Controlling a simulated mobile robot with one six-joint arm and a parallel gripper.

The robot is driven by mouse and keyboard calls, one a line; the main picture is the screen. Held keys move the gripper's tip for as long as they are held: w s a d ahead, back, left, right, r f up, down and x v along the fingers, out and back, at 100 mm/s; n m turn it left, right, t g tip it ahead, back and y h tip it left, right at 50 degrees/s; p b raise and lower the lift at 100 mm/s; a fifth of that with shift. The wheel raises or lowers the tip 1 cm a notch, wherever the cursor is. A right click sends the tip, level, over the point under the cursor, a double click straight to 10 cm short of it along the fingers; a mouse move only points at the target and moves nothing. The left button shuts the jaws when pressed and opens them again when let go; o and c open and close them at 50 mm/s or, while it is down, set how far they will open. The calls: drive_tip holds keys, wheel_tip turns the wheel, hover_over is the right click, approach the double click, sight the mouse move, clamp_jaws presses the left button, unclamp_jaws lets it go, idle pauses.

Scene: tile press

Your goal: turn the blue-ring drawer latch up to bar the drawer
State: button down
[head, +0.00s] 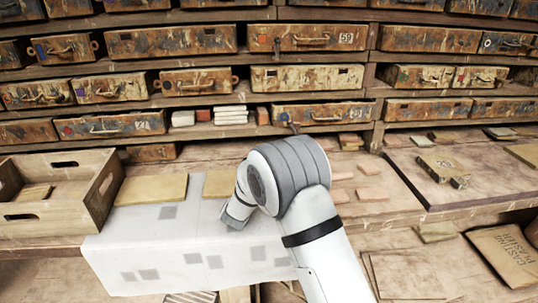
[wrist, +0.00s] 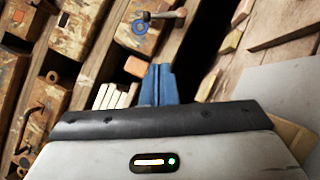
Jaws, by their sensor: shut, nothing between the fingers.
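The blue-ring drawer (head: 325,113) is in the lower shelf row in the head view, right of some white tiles. Its blue ring (wrist: 140,27) shows near the top of the wrist view. The latch (wrist: 165,15) is a short metal lever by the ring, pointing right in the wrist picture. In the head view the small latch (head: 294,127) seems to hang down below the drawer's left end. My gripper (wrist: 159,68) is shut and empty, its blue fingers apart from the latch and below it in the wrist picture. My arm hides the fingers in the head view.
White tiles (head: 230,115) and a reddish brick (head: 262,116) sit left of the drawer. More drawers with handles surround it. A wooden crate (head: 100,205) stands at left on the bench, and a raised board (head: 470,180) lies at right.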

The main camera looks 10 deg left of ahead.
sight(293, 128)
drive_tip(key=w+d+r+p, duration=0.1)
drive_tip(key=w+d+r, duration=0.2)
drive_tip(key=w+d, duration=0.2)
drive_tip(key=w, duration=0.3)
drive_tip(key=shift+w+r, duration=0.25)
drive_tip(key=shift+r, duration=0.15)
